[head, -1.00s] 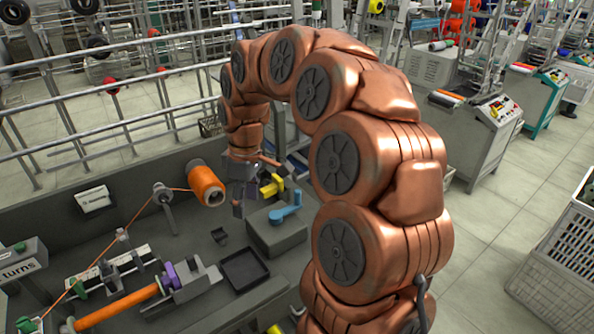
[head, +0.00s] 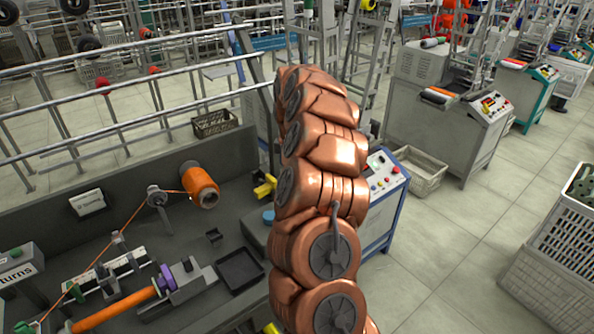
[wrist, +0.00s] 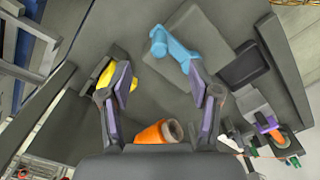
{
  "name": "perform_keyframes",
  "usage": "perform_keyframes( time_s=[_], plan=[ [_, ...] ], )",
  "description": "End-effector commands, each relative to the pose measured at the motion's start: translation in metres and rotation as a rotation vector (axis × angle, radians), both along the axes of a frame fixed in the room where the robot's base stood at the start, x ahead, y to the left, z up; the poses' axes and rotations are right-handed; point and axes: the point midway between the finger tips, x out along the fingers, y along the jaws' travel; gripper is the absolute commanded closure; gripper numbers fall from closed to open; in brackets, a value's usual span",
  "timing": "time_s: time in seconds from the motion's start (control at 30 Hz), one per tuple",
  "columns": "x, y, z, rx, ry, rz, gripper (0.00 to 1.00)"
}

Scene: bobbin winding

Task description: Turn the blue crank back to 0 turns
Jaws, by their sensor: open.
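The blue crank (wrist: 177,50) shows in the wrist view on top of a grey box (wrist: 213,35), beyond my fingertips and slightly right of centre. In the head view only a small part of the crank (head: 268,216) shows, beside my arm. My gripper (wrist: 168,88) is open and empty, its two purple-padded fingers spread wide. The crank is not between the pads; its right end appears close to the right fingertip, and I cannot tell if they touch. My gripper is hidden behind my arm in the head view. A sign reading "turns" (head: 17,268) stands at the left; no number is readable.
A yellow part (head: 264,187) stands behind the crank. An orange spool (head: 200,186) with thread, a black tray (head: 239,269) and a winder with an orange rod (head: 115,309) share the bench. A control console (head: 383,180) stands to the right.

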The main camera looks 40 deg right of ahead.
Motion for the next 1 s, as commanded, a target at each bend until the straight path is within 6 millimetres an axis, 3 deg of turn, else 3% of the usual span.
perform_keyframes(
  time_s=[0.37, 1.0],
  plan=[
    [0.000, 0.000, -0.014, 0.000, 0.001, -0.001, 0.38],
    [-0.001, 0.000, -0.055, 0.002, 0.003, -0.002, 0.38]
  ],
)
